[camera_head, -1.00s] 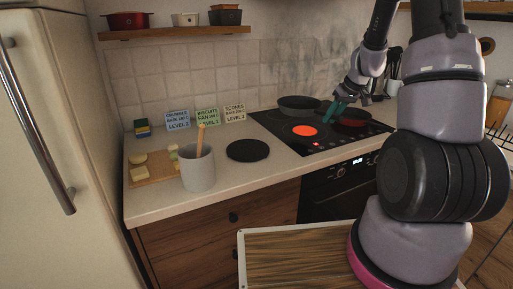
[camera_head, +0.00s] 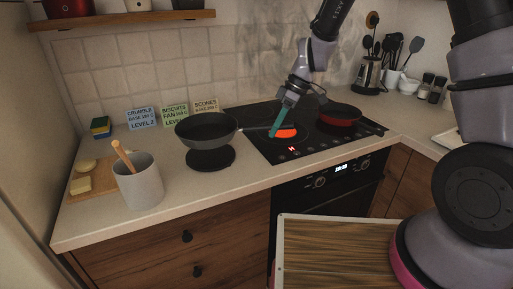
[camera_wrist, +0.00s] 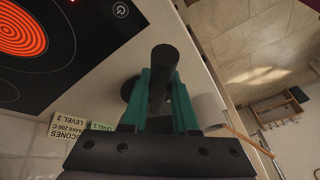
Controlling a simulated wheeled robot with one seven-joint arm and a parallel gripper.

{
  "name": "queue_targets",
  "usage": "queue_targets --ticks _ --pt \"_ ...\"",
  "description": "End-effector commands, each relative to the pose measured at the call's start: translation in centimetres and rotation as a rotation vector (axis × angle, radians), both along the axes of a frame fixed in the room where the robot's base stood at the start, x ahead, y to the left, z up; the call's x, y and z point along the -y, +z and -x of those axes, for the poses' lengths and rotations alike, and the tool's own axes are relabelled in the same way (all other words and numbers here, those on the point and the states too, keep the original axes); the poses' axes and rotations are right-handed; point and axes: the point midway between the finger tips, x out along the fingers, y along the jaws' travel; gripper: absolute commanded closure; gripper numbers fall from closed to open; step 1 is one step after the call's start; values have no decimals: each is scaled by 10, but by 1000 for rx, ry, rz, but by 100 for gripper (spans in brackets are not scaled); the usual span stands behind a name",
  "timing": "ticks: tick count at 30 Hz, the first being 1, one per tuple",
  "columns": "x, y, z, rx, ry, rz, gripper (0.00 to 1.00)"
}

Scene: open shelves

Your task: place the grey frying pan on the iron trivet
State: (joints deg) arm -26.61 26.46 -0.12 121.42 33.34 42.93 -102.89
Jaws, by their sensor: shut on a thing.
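The grey frying pan (camera_head: 205,132) hangs level above the counter in the head view. Its handle points right to my gripper (camera_head: 272,132). My teal fingers are shut on the handle (camera_wrist: 165,65), which shows in the wrist view. The iron trivet (camera_head: 210,159), a flat black disc, lies on the counter beneath the pan, its back edge partly covered by the pan. A gap seems to show between pan and trivet. In the wrist view the pan's bowl is not clearly seen.
A glowing burner (camera_head: 285,132) on the hob is just below my gripper. A red pan (camera_head: 340,114) sits on the hob to the right. A grey crock (camera_head: 138,182) with a wooden utensil stands left of the trivet. Cards (camera_head: 174,116) stand behind.

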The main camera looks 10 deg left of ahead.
Motion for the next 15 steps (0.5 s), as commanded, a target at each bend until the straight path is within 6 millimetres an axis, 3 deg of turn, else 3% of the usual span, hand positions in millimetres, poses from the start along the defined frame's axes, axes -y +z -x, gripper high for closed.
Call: queue_targets --ticks 3,15 --pt "0 -21 0 -2 -2 1 100" --pt "0 -66 -1 -1 -4 0 100"
